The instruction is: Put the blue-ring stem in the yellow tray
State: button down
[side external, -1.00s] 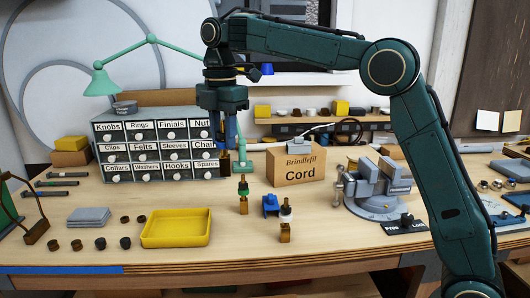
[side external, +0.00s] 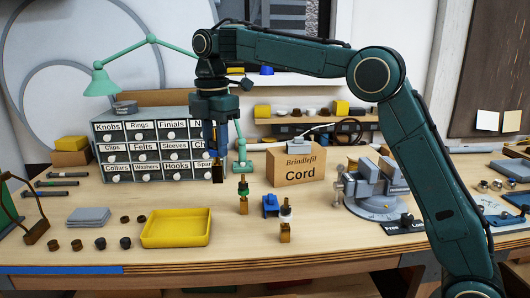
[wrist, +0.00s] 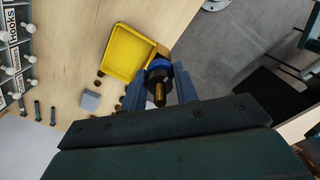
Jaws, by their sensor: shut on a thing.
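The blue-ring stem (wrist: 158,84) is between my gripper's fingers in the wrist view, with its blue ring and brass end showing. My gripper (side external: 214,150) is shut on it, and the stem's dark brass lower part (side external: 217,173) hangs below the fingers in the side view. The stem is held upright above the bench, in front of the drawer cabinet. The yellow tray (side external: 148,240) lies empty on the bench, nearer the camera and lower left of my gripper. It also shows in the wrist view (wrist: 111,67), beyond the stem.
A green-ring stem (side external: 243,203) and a white-ring stem (side external: 285,232) stand right of the tray, near a blue block (side external: 270,205). The labelled drawer cabinet (side external: 150,150) stands behind. Several dark caps (side external: 100,243) and grey pads (side external: 88,217) lie left of the tray.

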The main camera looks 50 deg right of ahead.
jog(key=w+a+f, duration=0.1)
jog(key=w+f, duration=0.1)
jog(key=f, duration=0.6)
jog(key=w+a+f, duration=0.2)
jog(key=w+f, duration=0.1)
jog(key=f, duration=0.6)
jog(key=shift+w, duration=0.35)
jog(key=shift+f, duration=0.2)
jog(key=c, duration=1.1)
grip_release()
jog(key=shift+o, duration=0.2)
jog(key=shift+r, duration=0.1)
notch_tip(320, 180, up, 12)
